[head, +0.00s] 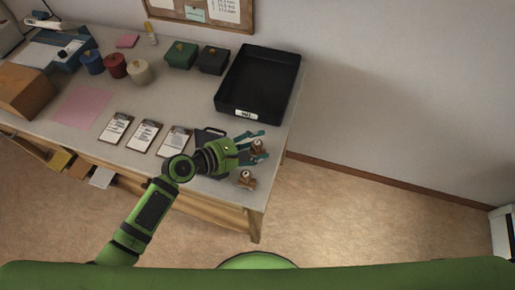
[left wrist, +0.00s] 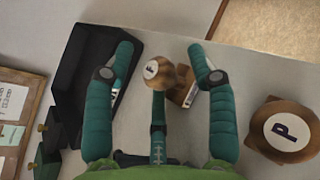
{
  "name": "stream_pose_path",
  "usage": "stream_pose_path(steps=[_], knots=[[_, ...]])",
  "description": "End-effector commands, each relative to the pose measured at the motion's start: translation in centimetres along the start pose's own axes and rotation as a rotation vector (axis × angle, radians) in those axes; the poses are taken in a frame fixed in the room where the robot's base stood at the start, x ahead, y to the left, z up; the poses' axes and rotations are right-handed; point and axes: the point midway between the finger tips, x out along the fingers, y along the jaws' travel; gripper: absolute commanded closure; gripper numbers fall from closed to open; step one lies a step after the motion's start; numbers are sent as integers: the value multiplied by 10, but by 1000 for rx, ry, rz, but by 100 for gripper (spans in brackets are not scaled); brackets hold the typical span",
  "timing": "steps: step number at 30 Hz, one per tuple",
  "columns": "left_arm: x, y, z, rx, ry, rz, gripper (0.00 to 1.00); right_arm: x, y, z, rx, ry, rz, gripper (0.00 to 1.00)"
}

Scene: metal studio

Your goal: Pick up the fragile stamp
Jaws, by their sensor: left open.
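A stamp with a round wooden knob marked "F" (left wrist: 158,73) stands between the teal fingers of my left gripper (left wrist: 160,52) in the left wrist view. My left gripper is open around it, with a visible gap between the side fingers and the knob. In the head view this stamp (head: 257,146) is at the table's right end, at the fingertips of my left gripper (head: 261,145). A second stamp marked "P" (left wrist: 287,130) stands outside the fingers; it also shows in the head view (head: 246,180), nearer the front edge. My right gripper is not in view.
A black tray (head: 232,101) with a white label lies behind the gripper; it is also left of the fingers in the wrist view (left wrist: 80,62). Three clipboards (head: 143,137) lie left of the arm. A dark object (head: 208,134) is partly hidden behind the gripper. The table ends just right of the stamps.

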Motion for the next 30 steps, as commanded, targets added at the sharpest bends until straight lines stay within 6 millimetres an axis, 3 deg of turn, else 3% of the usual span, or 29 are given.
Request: stream_pose_path(steps=[1, 3, 5, 16, 22, 27, 30], knots=[[0, 0, 0, 0, 0, 0, 51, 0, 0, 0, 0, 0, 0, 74], [0, 0, 0, 0, 0, 0, 79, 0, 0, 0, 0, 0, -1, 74], [0, 0, 0, 0, 0, 0, 100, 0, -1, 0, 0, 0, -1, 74], [-1, 0, 1, 0, 0, 0, 100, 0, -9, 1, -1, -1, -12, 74], [-6, 4, 15, 2, -2, 1, 100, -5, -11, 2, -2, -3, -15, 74], [-20, 8, 42, 2, -2, 1, 100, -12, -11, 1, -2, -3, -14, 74], [-42, -9, 49, 1, 1, -2, 100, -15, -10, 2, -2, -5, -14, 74]])
